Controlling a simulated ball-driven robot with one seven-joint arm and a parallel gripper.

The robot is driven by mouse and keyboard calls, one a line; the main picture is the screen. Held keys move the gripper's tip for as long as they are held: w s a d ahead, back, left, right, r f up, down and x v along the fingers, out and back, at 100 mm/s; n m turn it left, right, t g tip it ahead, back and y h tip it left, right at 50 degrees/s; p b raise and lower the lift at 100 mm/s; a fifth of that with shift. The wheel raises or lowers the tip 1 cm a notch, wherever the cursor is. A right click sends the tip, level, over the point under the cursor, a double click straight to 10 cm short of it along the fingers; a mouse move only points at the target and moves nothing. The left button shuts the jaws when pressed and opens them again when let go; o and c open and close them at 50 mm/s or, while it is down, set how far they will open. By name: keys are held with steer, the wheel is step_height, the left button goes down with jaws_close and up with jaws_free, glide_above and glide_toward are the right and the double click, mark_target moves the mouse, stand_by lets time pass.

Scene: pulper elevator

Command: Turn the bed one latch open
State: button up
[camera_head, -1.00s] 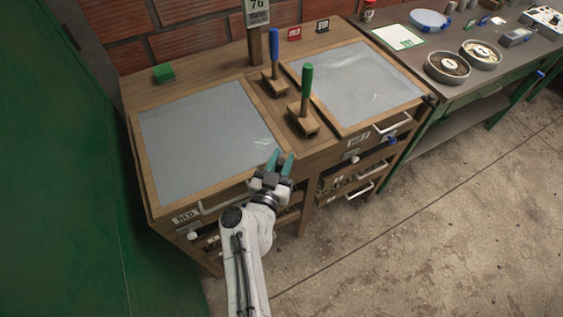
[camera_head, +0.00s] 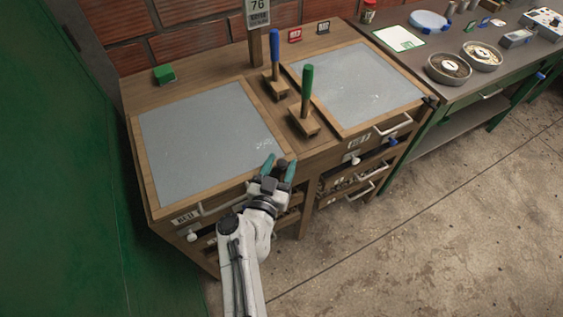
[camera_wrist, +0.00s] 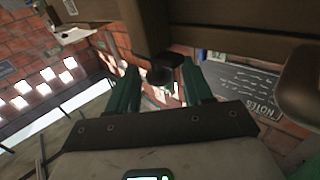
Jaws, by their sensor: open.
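Bed one is the left grey panel (camera_head: 200,135) in a wooden frame, with a label reading BED (camera_head: 186,218), a white bar handle (camera_head: 222,207) and a white knob (camera_head: 192,237) on its front. My gripper (camera_head: 279,166) is open at the front right corner of that frame. In the wrist view my gripper (camera_wrist: 159,70) has its two green fingers apart, with a dark knob (camera_wrist: 160,76) under a wooden edge showing between them. I cannot tell whether the fingers touch it. The knob is hidden from the head view, and whether it is the latch is unclear.
Bed two (camera_head: 360,80) lies to the right, with a white handle (camera_head: 393,124) and a blue knob (camera_head: 391,141). A green lever (camera_head: 307,85) and a blue lever (camera_head: 275,50) stand between the beds. The floor in front is clear.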

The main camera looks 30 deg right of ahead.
steer(key=b+v, duration=0.2)
steer(key=v, duration=0.7)
steer(key=shift+s+a, duration=0.25)
steer(key=s+d+f+n+g+y, duration=0.2)
steer(key=s+f+n+g+y, duration=0.1)
steer(key=s+f+n+y, duration=1)
steer(key=s+d+r+m+g, duration=0.2)
steer(key=s+d+r+g, duration=0.1)
steer(key=d, duration=0.3)
steer(key=s+d+r+m+g, duration=0.2)
steer(key=s+d+r+g, duration=0.1)
steer(key=s+d+g, duration=0.2)
steer(key=shift+s+d+g, duration=0.3)
steer(key=shift+s+d, duration=0.15)
steer(key=shift+d, duration=0.75)
steer(key=shift+r, duration=0.15)
steer(key=shift+c, duration=0.4)
